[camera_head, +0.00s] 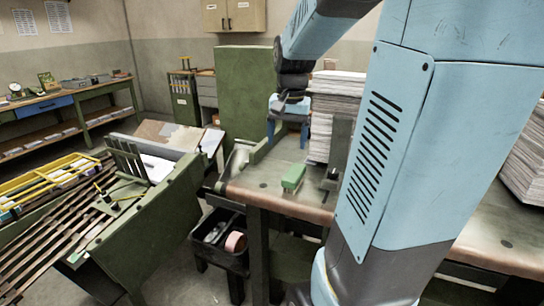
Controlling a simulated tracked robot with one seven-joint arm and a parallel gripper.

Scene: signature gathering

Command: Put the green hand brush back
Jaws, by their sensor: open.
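The green hand brush (294,174) lies on the worktable (262,190), close to its front edge, with a paler layer under its green top. My gripper (287,143) is open, pointing down, above and behind the brush as seen here. No object shows between its fingers, and it is apart from the brush. My blue arm covers the right part of the view and hides the middle of the worktable.
A tall paper stack (336,95) stands right behind my gripper, with another stack (525,150) at the far right. A dark bin (222,240) with a pink roll sits below the table's left end. A green machine with slats (150,215) stands at left.

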